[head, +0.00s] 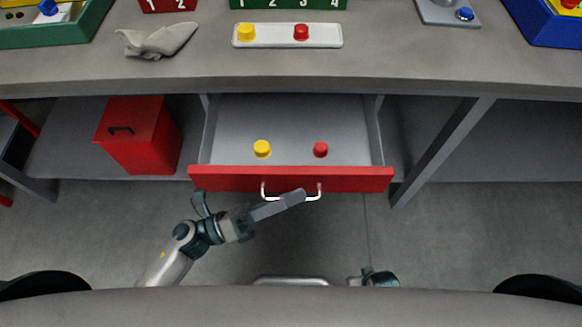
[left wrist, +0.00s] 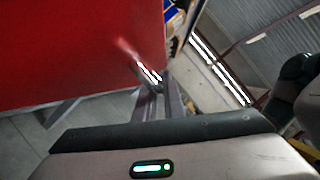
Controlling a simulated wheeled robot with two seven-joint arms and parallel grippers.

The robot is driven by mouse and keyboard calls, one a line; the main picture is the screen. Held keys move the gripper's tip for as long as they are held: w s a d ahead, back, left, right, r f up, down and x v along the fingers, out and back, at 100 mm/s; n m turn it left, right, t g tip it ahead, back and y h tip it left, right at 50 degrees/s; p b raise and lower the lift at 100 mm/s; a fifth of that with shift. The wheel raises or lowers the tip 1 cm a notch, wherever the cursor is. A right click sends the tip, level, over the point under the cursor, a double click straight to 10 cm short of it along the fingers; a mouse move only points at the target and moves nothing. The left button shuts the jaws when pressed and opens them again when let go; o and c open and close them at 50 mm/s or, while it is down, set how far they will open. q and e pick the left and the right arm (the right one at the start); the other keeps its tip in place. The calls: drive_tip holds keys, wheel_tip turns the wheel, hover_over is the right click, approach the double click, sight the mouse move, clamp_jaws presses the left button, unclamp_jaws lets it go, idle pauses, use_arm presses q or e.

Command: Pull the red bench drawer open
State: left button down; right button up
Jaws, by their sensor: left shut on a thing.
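The red bench drawer (head: 290,180) stands pulled out from under the grey bench in the head view. Its grey inside shows, with a yellow knob-like piece (head: 262,149) and a red one (head: 320,149) on its floor. A pale bar handle (head: 313,197) is on the red front. My left gripper (head: 298,197) is shut on the handle, covering its middle. In the left wrist view the red drawer front (left wrist: 80,50) fills the upper left, and the fingers (left wrist: 165,98) meet the shiny handle (left wrist: 149,75). My right gripper is not clearly seen.
On the bench top (head: 200,70) are a grey cloth (head: 158,41) and a white tray (head: 290,43) with a yellow and a red piece. Open floor (head: 450,230) lies in front.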

use_arm(q)
drive_tip(key=s, duration=0.3)
drive_tip(key=shift+s, duration=0.3)
drive_tip(key=c, duration=2.1)
unclamp_jaws()
